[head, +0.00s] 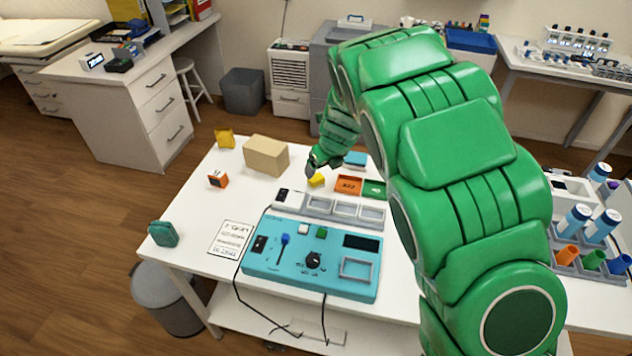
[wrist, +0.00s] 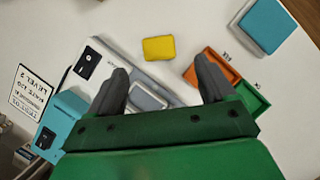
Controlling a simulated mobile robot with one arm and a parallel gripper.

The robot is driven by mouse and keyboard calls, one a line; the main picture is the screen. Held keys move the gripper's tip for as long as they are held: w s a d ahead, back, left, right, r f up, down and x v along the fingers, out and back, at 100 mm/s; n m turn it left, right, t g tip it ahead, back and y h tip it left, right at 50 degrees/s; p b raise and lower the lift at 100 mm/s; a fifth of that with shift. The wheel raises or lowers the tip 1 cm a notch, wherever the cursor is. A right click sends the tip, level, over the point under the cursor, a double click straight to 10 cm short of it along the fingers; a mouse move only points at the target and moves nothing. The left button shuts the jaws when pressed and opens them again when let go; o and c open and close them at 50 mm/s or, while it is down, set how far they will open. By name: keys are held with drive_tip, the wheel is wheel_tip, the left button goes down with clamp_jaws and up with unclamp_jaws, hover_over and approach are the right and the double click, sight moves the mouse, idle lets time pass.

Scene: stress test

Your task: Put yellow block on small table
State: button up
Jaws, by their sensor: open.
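The yellow block (head: 317,180) lies on the white table (head: 200,190), left of the orange tray. In the wrist view the yellow block (wrist: 159,48) lies flat ahead of my fingertips, midway between them and apart from both. My gripper (head: 312,165) is just above and behind the block in the head view, with its fingers hard to make out. In the wrist view my gripper (wrist: 161,70) is open, with nothing between its two dark fingers. I cannot tell which table is the small one.
A turquoise control panel (head: 275,268) stands at the table's front. An orange tray (head: 348,185), a green tray (head: 375,188) and a blue block (wrist: 267,22) are right of the yellow block. A tan box (head: 265,155) is left. A white stool (head: 186,66) stands by the desk.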

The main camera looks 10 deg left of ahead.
sight(315, 175)
drive_tip(key=shift+w+a+x, duration=0.1)
drive_tip(key=shift+a+x, duration=0.05)
drive_tip(key=shift+x, duration=2)
drive_tip(key=shift+w+a+x, duration=0.1)
drive_tip(key=shift+a+x, duration=0.05)
drive_tip(key=shift+x, duration=2)
drive_tip(key=shift+r, duration=0.15)
drive_tip(key=c, duration=1.1)
drive_tip(key=shift+r, duration=0.55)
drive_tip(key=shift+s+d+r, duration=1)
drive_tip(key=shift+s+r, duration=1)
drive_tip(key=shift+s, duration=0.1)
drive_tip(key=shift+s+d+r, duration=1.05)
drive_tip(key=shift+s+r, duration=0.9)
drive_tip(key=shift+s, duration=0.15)
drive_tip(key=shift+s+d+r, duration=1)
drive_tip(key=shift+s+r, duration=1)
drive_tip(key=shift+s, duration=0.1)
